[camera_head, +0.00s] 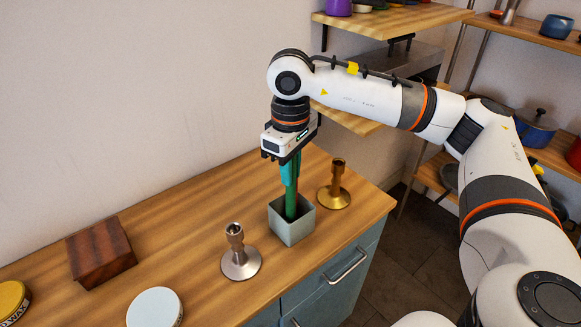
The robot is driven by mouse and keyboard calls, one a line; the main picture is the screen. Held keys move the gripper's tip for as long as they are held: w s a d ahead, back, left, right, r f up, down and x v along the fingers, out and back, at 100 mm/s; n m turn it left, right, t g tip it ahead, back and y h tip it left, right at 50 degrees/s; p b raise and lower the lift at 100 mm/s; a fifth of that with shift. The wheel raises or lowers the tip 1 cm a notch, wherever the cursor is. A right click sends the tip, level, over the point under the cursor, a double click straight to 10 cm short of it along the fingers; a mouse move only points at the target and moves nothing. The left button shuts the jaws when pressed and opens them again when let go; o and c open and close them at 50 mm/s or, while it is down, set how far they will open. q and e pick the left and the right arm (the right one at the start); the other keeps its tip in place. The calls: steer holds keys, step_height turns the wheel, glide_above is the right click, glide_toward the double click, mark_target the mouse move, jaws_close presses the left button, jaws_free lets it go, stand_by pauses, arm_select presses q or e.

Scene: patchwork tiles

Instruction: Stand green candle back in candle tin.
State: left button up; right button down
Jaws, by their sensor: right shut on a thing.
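The green candle (292,203) is upright, with its lower end inside the opening of the candle tin. The candle tin (292,231) is a square, pale grey-green box on the wooden counter. My right gripper (289,176) points down from above and is shut on the upper part of the candle. The candle's bottom is hidden by the tin's walls, so I cannot tell whether it touches the floor of the tin. My left gripper is not in view.
A silver candlestick (239,258) stands left of the tin and a brass one (335,190) right of it. A dark wooden box (100,253), a pale round lid (155,308) and a yellow tin (11,301) are further left. The counter (185,225) between is clear.

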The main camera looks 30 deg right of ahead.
mark_target(290, 190)
steer(key=shift+f+b, duration=1.35)
steer(key=shift+f, duration=0.6)
steer(key=shift+f+b, duration=1.05)
steer(key=shift+b, duration=0.1)
steer(key=c, duration=1.2)
jaws_free()
steer(key=shift+r, duration=0.1)
step_height(290, 190, up, 12)
steer(key=p, duration=0.7)
steer(key=shift+p, duration=0.3)
